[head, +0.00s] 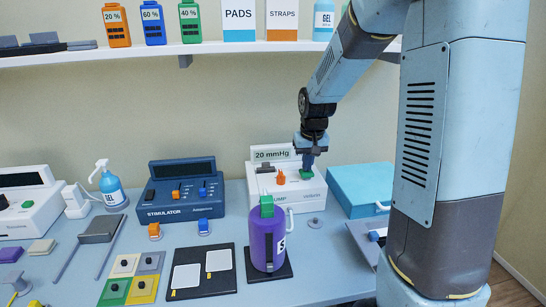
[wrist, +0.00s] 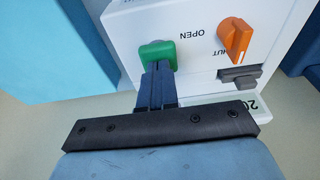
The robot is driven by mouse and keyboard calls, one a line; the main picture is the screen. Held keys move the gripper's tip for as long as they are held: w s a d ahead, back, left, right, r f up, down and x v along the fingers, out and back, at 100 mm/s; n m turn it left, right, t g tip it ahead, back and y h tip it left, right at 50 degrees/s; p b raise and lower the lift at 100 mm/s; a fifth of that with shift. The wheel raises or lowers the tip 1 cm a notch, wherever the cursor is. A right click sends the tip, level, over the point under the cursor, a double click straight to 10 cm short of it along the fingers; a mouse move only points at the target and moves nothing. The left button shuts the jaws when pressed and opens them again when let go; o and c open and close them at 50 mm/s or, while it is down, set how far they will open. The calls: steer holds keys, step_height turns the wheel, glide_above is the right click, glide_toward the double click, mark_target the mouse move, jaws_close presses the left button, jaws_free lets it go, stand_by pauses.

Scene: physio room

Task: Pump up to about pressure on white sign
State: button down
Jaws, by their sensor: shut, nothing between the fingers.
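The white pump (head: 300,195) stands at the back of the table. The white sign (head: 272,155) above it reads 20 mmHg; only its "20" edge (wrist: 248,105) shows in the wrist view. The pump's green button (wrist: 157,53) is at my fingertips. My gripper (wrist: 157,70) is shut and empty, pointing at the button; in the head view my gripper (head: 306,166) is over the pump top. I cannot tell whether the fingers press the button. The orange knob (wrist: 236,40) sits beside the OPEN and SHUT words; its exact setting is unclear.
A blue stimulator (head: 182,190) stands left, a light-blue box (head: 362,185) right. A shelf (head: 230,47) with bottles and signs runs above.

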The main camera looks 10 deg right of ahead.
steer(key=shift+r, duration=2.05)
steer(key=shift+f, duration=2.15)
steer(key=shift+r, duration=2.15)
steer(key=shift+f, duration=1.85)
steer(key=shift+r, duration=1.85)
